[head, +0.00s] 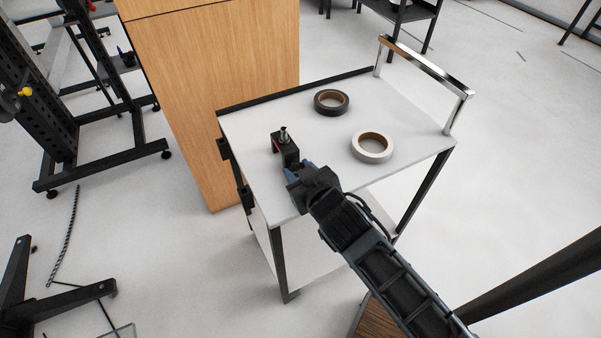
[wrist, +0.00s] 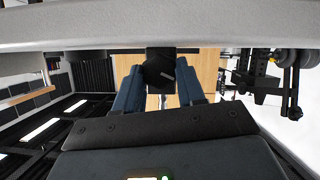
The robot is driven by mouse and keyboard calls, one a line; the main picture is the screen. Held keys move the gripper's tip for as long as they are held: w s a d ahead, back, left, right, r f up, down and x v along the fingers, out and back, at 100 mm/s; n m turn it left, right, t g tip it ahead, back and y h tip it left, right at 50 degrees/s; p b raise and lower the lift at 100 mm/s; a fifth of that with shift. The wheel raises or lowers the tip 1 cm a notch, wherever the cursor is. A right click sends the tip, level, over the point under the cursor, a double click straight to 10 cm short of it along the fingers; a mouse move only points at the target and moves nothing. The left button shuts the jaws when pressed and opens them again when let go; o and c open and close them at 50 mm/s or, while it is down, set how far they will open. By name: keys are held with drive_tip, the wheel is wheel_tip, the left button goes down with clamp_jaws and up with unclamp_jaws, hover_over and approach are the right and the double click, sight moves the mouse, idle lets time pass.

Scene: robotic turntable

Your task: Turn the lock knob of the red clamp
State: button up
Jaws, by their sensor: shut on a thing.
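The clamp (head: 285,151) stands at the left front part of the white cart top. It is mostly black, with a little red on its left side and a metal stud on top. My gripper (head: 291,173) reaches it from the front right, with blue fingers at its near side. In the wrist view my gripper (wrist: 160,68) has its two blue fingers on either side of a dark knob (wrist: 158,73), shut on it. The knob's face bears a short light mark. In the head view the knob is hidden by the gripper.
A black tape roll (head: 317,102) and a white tape roll (head: 357,151) lie on the cart top (head: 260,115) to the right of the clamp. A metal handle (head: 425,65) rises at the cart's right end. A wooden cabinet (head: 215,80) stands behind the cart.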

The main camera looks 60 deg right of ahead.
idle(0.3)
drive_tip(key=o, duration=1.1)
drive_tip(key=shift+c, duration=0.2)
drive_tip(key=shift+s+a, duration=0.1)
drive_tip(key=b+v, duration=0.1)
drive_tip(key=v, duration=0.6)
drive_tip(key=shift+s+a+r, duration=0.15)
drive_tip(key=shift+r, duration=0.05)
